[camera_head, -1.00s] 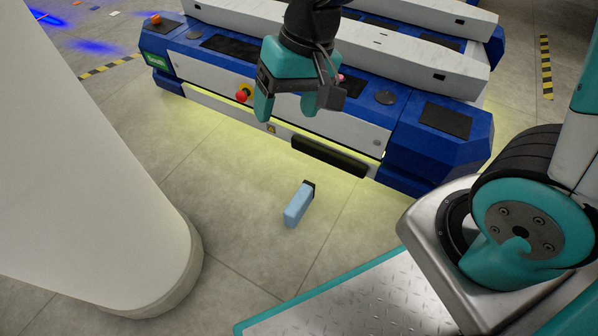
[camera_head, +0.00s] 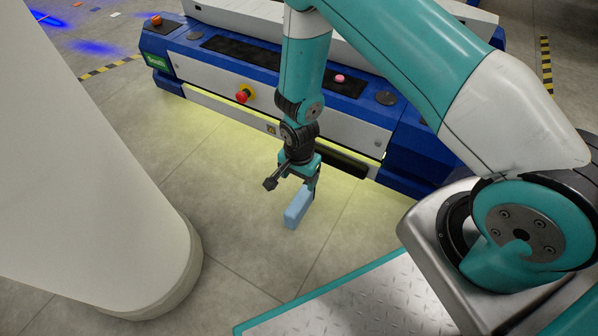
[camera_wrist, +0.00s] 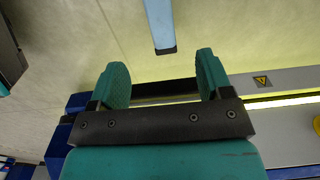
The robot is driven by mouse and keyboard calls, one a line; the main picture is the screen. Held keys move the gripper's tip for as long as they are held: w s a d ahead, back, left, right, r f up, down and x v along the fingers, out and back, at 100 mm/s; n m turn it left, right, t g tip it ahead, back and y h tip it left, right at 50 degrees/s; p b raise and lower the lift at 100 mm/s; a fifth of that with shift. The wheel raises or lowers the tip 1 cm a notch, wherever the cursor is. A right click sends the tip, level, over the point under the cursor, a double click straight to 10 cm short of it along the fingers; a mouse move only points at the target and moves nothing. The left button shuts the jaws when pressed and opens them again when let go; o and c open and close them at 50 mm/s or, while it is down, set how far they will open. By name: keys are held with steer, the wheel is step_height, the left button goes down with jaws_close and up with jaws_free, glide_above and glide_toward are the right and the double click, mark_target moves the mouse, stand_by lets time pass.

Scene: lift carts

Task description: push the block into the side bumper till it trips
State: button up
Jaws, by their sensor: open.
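The light blue block (camera_head: 297,208) stands on the floor in front of the blue and white cart, apart from it. In the wrist view the block (camera_wrist: 161,22) shows at the top, with a dark end towards the gripper. The bumper (camera_head: 345,163) is a black bar low on the cart's side, partly hidden by my arm; a dark bar behind the fingers in the wrist view (camera_wrist: 165,88) looks like it. My gripper (camera_head: 301,182) is low, beside the block's bumper-side end. It is open and empty in the wrist view (camera_wrist: 163,72); contact with the block cannot be told.
The cart (camera_head: 225,95) carries a red knob (camera_head: 243,94) on a yellow base. A thick pale column (camera_head: 85,190) stands at left. My own metal deck is at lower right. The floor (camera_head: 230,220) around the block is clear.

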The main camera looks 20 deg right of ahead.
mark_target(299, 200)
step_height(299, 200, down, 14)
steer(key=b, duration=0.7)
steer(key=shift+f+b, duration=0.25)
steer(key=shift+b, duration=0.1)
steer(key=shift+c, duration=0.4)
jaws_close()
steer(key=shift+w+d, duration=0.75)
steer(key=shift+d, duration=0.25)
steer(key=shift+w+d, duration=0.7)
steer(key=shift+d, duration=0.3)
steer(key=shift+d, duration=0.1)
steer(key=shift+w+d, duration=0.75)
steer(key=shift+d, duration=0.2)
steer(key=shift+w+d, duration=0.7)
steer(key=shift+d, duration=0.25)
steer(key=shift+w+d+b, duration=0.1)
steer(key=shift+d+b, duration=0.05)
steer(key=shift+b, duration=0.15)
